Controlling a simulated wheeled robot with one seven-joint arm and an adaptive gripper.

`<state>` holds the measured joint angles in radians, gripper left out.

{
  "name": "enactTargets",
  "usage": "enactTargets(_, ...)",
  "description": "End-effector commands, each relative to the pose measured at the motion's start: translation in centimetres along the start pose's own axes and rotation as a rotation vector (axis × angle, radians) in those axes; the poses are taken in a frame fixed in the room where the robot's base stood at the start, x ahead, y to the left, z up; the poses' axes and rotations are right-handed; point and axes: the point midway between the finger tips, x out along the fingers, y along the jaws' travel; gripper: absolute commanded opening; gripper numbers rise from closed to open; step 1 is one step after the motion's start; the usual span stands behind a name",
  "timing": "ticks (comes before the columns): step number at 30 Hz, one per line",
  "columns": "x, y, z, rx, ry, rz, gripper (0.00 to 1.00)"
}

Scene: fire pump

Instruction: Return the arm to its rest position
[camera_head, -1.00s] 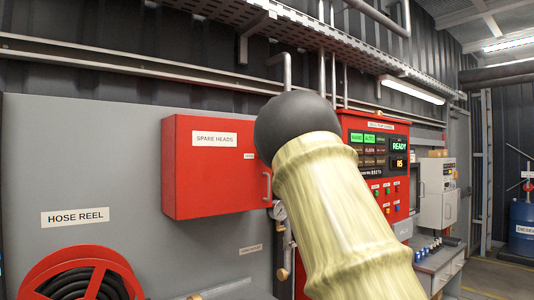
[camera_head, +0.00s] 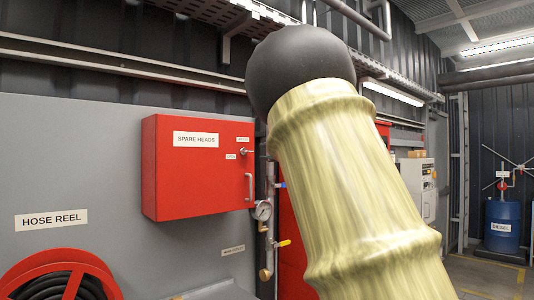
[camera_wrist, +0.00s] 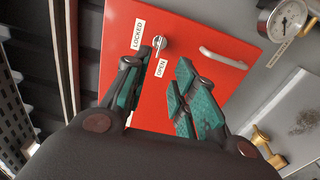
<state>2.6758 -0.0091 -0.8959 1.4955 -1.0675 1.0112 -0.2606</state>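My gripper (camera_wrist: 158,88) shows in the wrist view with its two teal-padded fingers spread apart and nothing between them. It faces the red SPARE HEADS cabinet (camera_wrist: 190,20), whose door lies beyond the fingers with a visible gap. The cabinet's lock (camera_wrist: 159,43), between the LOCKED and OPEN labels, lies above the fingers in the picture. In the head view, my pale yellow arm (camera_head: 345,190) with its black joint rises at the centre right and hides much of the wall behind it. The cabinet (camera_head: 190,185) hangs to its left, door shut. The gripper is not visible there.
A pressure gauge (camera_head: 263,211) and a pipe with a yellow-handled valve (camera_head: 283,243) stand between cabinet and arm. A red hose reel (camera_head: 62,270) is at lower left. A blue drum (camera_head: 503,225) stands far right; the floor before it is clear.

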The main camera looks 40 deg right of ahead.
Motion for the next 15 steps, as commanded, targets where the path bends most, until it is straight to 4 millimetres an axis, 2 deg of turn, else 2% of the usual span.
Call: enactTargets(15, 0.19, -0.31, -0.06, 0.005, 0.0, -0.002, 0.27)
